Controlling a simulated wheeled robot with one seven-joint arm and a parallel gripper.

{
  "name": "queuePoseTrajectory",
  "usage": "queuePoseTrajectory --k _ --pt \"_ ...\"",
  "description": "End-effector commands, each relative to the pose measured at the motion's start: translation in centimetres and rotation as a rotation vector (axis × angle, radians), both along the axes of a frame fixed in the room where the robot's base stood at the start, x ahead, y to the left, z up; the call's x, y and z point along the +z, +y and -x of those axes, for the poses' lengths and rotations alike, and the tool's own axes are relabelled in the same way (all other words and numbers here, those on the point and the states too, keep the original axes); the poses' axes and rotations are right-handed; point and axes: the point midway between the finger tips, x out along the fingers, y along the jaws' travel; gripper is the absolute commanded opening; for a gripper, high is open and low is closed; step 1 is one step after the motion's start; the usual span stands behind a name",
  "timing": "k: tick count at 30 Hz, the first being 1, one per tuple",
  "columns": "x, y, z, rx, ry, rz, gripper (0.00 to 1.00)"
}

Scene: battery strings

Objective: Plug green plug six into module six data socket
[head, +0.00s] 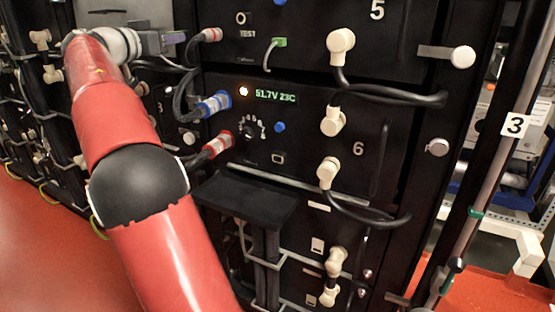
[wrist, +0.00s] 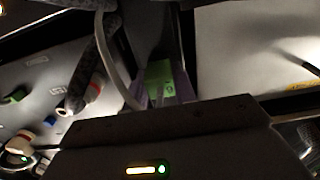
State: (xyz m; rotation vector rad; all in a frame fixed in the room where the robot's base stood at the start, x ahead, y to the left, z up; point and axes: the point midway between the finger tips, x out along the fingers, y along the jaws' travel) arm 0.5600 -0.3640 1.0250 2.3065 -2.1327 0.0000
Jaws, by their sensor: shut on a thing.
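My gripper (head: 174,38) is at the upper left in the head view, left of the panels and beside a red-banded white connector. In the wrist view my gripper (wrist: 166,98) is shut on green plug six (wrist: 160,74), which shows a small dark mark, with a grey cable near it. In the head view the plug is too small or hidden to make out. Module six (head: 345,110) is the black panel marked 6, with a lit 51.7V 23C display. Its data socket (head: 277,159), a small pale-rimmed rectangle, looks empty below the blue button. The gripper is well apart from it.
Module five (head: 400,40) above has a green plug (head: 279,42) seated. Blue (head: 214,104) and red (head: 218,145) connectors with thick cables stick out left of module six. White elbow connectors (head: 334,120) stand at its right. A black shelf (head: 245,198) juts out below.

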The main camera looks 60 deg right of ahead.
Motion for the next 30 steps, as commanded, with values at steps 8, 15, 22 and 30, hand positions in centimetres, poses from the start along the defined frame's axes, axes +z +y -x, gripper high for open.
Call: queuePoseTrajectory --k 8,15,22,30 --pt "0.0 0.3 0.0 0.000 0.000 0.000 0.00" --pt "0.0 0.9 0.1 0.001 0.000 0.001 0.00" --pt "0.0 1.5 0.1 0.001 -0.001 0.001 0.00" --pt "0.0 2.2 0.2 0.000 -0.001 0.000 0.00"
